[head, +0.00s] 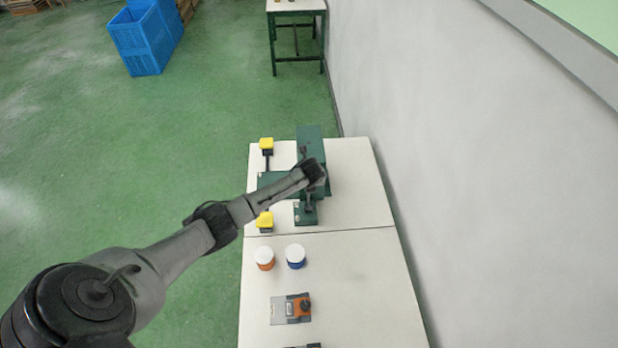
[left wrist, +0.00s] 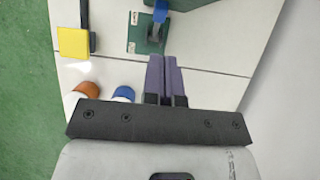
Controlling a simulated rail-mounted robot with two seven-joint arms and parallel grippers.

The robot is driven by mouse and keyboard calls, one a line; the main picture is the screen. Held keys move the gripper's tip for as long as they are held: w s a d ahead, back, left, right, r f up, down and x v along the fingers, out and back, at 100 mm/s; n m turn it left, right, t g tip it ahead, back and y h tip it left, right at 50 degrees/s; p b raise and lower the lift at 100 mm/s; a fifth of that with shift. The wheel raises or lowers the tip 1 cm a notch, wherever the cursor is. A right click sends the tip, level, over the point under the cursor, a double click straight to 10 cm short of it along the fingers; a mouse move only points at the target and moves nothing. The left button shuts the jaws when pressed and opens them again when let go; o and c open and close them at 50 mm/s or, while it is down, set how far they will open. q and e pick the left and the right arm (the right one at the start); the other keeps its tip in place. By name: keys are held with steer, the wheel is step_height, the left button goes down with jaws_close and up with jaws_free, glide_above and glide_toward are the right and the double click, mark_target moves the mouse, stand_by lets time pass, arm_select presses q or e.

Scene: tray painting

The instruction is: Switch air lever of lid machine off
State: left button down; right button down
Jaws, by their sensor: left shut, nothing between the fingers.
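The green lid machine (head: 310,140) stands on the white table. In front of it is a small green air-lever box (head: 306,216), which also shows in the left wrist view (left wrist: 141,45) with a blue-tipped lever (left wrist: 159,14) and small labels whose text I cannot read. My left gripper (left wrist: 164,58) is shut and empty, its purple fingers beside the box's near right edge. I cannot tell whether they touch it. In the head view my left arm covers part of the machine, and the fingertips are hard to make out. My right gripper is not in view.
Yellow buttons (head: 266,143) and (head: 264,219) stand at the table's left side. An orange jar (head: 264,263) and a blue jar (head: 296,261) with white lids stand nearer. A wall (head: 460,180) runs along the right.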

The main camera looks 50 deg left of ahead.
arm_select(q)
steer(key=shift+v, duration=0.85)
steer(key=shift+w+a+r, duration=0.1)
steer(key=shift+a, duration=0.05)
